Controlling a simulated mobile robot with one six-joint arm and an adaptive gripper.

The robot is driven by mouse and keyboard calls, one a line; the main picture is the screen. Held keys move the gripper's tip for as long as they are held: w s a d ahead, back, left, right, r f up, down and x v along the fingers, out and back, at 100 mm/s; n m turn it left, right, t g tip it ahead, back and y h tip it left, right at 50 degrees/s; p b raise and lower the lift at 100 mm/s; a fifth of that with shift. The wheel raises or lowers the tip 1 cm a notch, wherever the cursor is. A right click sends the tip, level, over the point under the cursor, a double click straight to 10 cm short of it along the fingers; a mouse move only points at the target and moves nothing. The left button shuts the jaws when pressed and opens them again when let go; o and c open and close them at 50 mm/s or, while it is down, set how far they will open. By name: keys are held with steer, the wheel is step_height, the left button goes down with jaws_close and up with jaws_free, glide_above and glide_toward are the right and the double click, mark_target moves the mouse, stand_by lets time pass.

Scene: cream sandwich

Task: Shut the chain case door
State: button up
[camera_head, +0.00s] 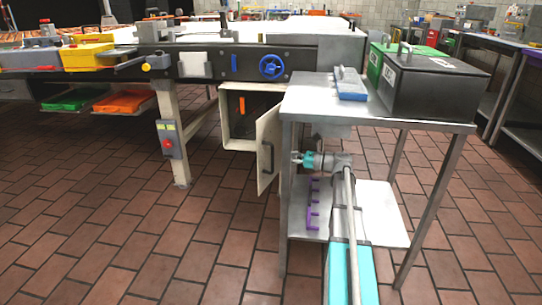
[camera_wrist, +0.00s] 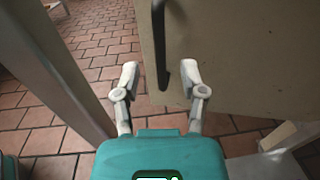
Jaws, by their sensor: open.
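The chain case (camera_head: 236,118) is a cream box under the long machine. Its door (camera_head: 265,157) stands open toward me, swung out from the right side of the case. The door has a dark vertical handle (camera_head: 268,158); in the wrist view the handle (camera_wrist: 160,45) stands out from the cream door face (camera_wrist: 235,60). My gripper (camera_wrist: 158,80) is open and empty, with its two fingers on either side of the handle's lower end in the picture. I cannot tell whether they touch it.
A steel table (camera_head: 318,108) with a lower shelf (camera_head: 375,215) stands beside my arm; its leg (camera_wrist: 60,65) is close on the left in the wrist view. A black box (camera_head: 435,88) and blue item (camera_head: 350,84) sit on top. The tiled floor left of the door is clear.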

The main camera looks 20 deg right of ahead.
glide_above(272, 170)
steer(key=shift+w+d, duration=0.2)
steer(key=shift+w, duration=0.1)
steer(key=shift+c, duration=0.2)
jaws_close()
